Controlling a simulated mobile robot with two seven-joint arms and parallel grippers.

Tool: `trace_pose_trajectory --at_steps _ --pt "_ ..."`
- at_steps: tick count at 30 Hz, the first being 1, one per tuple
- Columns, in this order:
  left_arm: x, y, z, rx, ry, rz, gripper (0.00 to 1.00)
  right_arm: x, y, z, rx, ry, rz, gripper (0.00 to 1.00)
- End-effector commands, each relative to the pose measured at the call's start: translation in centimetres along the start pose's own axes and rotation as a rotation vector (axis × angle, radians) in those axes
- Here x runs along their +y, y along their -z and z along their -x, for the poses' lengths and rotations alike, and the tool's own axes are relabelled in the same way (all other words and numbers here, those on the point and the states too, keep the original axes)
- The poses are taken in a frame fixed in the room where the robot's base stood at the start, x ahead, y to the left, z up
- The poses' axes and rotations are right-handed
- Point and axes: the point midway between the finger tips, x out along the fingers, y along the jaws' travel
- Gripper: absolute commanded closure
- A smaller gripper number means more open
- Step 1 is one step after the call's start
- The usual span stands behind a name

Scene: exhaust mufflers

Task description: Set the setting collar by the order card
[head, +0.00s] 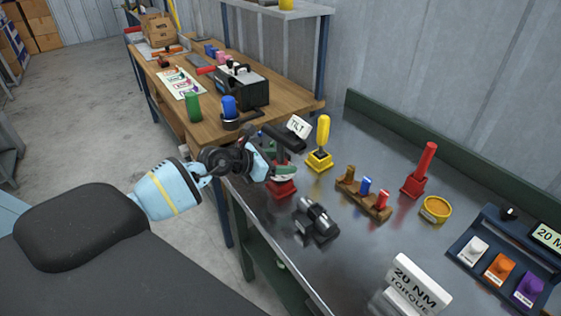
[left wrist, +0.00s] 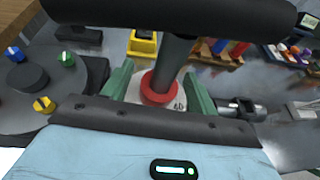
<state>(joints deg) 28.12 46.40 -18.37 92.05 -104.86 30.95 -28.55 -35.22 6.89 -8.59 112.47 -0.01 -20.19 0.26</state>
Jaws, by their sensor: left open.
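My left gripper (head: 272,168) is open above a red base (head: 282,188) on the steel bench. In the left wrist view its green fingers (left wrist: 158,96) stand on either side of a dark upright post (left wrist: 178,55). A red ring (left wrist: 159,88) sits around the foot of the post, over a pale plate with dark marks. I cannot tell whether the fingers touch the ring, or whether this ring is the setting collar. A white sheet with coloured print (head: 180,83) lies on the wooden bench; its text is too small to read. My right gripper is not in view.
On the steel bench are a yellow-handled tool (head: 322,140), a peg rack (head: 363,194), a red post (head: 423,168), a yellow dish (head: 435,209), a grey metal fixture (head: 317,222), a torque sign (head: 415,285) and a knob panel (head: 480,272). A tilt sign (head: 298,127) stands behind.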

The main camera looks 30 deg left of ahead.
Motion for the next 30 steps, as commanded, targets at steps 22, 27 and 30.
trace_pose_trajectory --at_steps 22,27,30 --pt "0.0 0.1 6.9 0.003 0.000 0.000 0.41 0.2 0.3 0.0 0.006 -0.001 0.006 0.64" --pt "0.0 0.0 7.7 0.001 0.000 -0.001 0.41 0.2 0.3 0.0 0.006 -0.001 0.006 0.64" --pt "0.0 0.0 7.8 0.000 0.000 0.000 0.41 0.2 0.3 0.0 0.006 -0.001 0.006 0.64"
